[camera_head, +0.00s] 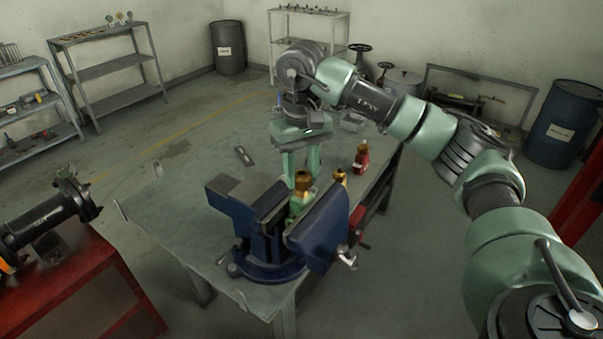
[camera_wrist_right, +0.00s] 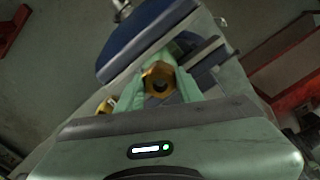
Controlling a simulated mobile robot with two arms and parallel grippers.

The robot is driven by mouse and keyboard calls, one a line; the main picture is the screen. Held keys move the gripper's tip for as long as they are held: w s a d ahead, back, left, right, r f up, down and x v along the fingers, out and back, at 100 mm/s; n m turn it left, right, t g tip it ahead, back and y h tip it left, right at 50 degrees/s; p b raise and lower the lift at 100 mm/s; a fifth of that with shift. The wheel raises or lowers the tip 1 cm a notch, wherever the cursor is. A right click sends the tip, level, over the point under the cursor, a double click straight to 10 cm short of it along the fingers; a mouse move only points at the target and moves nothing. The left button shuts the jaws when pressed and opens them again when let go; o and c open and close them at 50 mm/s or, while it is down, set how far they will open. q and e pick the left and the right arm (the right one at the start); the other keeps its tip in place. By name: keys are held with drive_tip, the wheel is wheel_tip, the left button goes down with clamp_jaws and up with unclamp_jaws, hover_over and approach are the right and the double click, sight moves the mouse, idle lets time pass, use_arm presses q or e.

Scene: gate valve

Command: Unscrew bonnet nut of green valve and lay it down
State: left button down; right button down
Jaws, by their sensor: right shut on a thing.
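The green valve (camera_head: 297,207) is clamped in the jaws of the blue vise (camera_head: 322,236) on the workbench, mostly hidden between them. Its brass bonnet nut (camera_head: 303,181) is on top, just above the jaws. My right gripper (camera_head: 303,178) points down from above and is shut on the bonnet nut. In the right wrist view the hexagonal nut (camera_wrist_right: 158,78), with a dark hole in its middle, sits between the two pale green fingers. I cannot tell whether the nut's thread is still engaged. My left gripper is not in view.
The green-grey workbench top (camera_head: 175,215) is clear to the left of the vise, apart from a small flat metal piece (camera_head: 243,156). Another brass part (camera_head: 341,177) shows right of the nut. A red valve with a brass top (camera_head: 362,157) stands at the bench's right side.

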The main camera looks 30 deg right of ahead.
drive_tip(key=shift+r+p, duration=1.45)
drive_tip(key=shift+r, duration=0.7)
